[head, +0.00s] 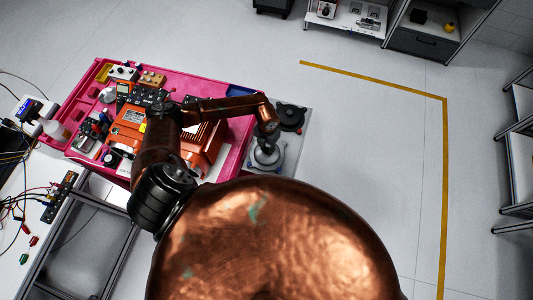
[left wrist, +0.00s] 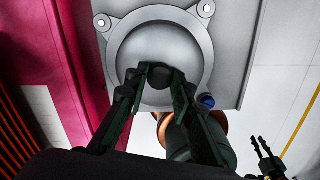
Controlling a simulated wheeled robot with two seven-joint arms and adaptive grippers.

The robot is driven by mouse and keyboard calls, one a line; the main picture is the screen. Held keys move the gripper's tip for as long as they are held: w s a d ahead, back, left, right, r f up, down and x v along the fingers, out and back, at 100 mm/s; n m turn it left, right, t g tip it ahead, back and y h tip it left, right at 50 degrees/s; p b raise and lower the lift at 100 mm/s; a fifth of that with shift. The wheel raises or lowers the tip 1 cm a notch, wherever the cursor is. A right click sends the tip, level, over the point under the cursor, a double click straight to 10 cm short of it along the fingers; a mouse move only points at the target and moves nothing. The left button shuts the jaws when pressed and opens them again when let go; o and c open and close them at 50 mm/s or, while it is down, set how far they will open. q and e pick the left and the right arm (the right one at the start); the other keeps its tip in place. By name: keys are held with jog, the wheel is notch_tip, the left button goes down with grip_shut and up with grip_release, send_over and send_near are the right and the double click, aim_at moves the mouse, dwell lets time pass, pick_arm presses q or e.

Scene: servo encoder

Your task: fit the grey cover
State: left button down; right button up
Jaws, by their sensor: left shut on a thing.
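The grey cover (head: 264,160) is a round, domed piece with a dark central knob. It shows at the right end of the bench, on or just above a light grey plate (head: 300,147). In the left wrist view the cover (left wrist: 135,50) shows its rim and lugs with holes. My left gripper (left wrist: 160,76) is shut on the knob, and its fingers hide part of the cover's near side. In the head view my left gripper (head: 268,135) comes down over the cover from above. A dark gripper (left wrist: 266,156), probably my right one, shows small at the lower right.
A black round piece (head: 290,116) sits on the plate just behind the cover. A pink tray (head: 213,82) with an orange machine (head: 204,146) and several small devices lies to the left. Open floor (head: 375,160) lies to the right, with a yellow line (head: 443,190).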

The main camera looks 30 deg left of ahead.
aim_at(267, 149)
pick_arm(q)
jog(key=shift+r+p, duration=1.85)
jog(key=shift+r, duration=1.25)
jog(key=shift+f, duration=0.1)
